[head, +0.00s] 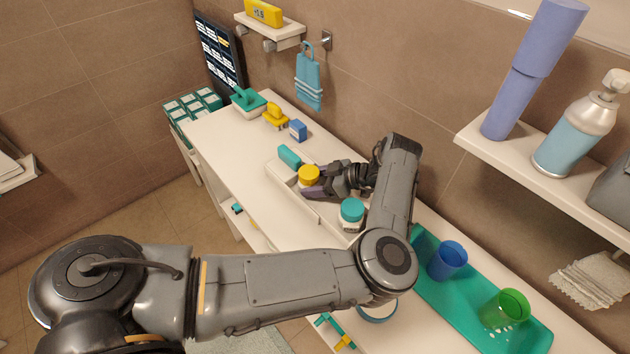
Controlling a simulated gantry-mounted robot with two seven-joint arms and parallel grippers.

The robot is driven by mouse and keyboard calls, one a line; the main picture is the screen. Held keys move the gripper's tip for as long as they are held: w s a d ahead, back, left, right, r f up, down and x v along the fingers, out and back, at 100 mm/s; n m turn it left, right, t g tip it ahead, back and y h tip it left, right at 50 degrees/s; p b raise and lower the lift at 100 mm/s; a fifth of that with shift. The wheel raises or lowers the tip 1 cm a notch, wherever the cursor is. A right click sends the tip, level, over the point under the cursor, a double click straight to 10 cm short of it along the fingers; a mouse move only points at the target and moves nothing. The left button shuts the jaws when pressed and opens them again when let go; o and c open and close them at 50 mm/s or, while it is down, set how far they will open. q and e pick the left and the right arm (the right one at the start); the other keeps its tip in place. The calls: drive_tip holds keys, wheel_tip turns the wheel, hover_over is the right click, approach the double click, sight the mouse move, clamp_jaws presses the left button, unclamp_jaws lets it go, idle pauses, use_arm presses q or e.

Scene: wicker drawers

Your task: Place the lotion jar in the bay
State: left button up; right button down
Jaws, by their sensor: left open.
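A white jar with a yellow lid (309,174) stands at the white tray (284,182) on the counter. A second white jar with a teal lid (351,212) stands to its right, close to my forearm. I cannot tell from the labels which one is the lotion jar. My left gripper (311,185) is open and points left, with its dark fingers at the yellow-lidded jar; whether they touch it is unclear. The tray has low walls that mark off a bay, partly hidden by my arm. A teal block (290,157) lies at the tray's back edge.
The white counter (225,139) holds a blue box (298,130), a yellow item (275,116) and a teal container (248,103) at the far end. A green tray (447,293) with a blue cup (447,260) and a green cup (505,308) is at right. A wall shelf (540,165) overhangs the right side.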

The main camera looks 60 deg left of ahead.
use_arm(q)
drive_tip(key=shift+s+d+f, duration=0.1)
drive_tip(key=shift+f, duration=0.25)
drive_tip(key=shift+r+p, duration=0.3)
drive_tip(key=shift+p, duration=0.1)
drive_tip(key=shift+r+v, duration=0.15)
drive_tip(key=shift+v, duration=1.85)
drive_tip(key=shift+r+v, duration=0.15)
drive_tip(key=shift+v, duration=1.85)
drive_tip(key=shift+s, duration=0.1)
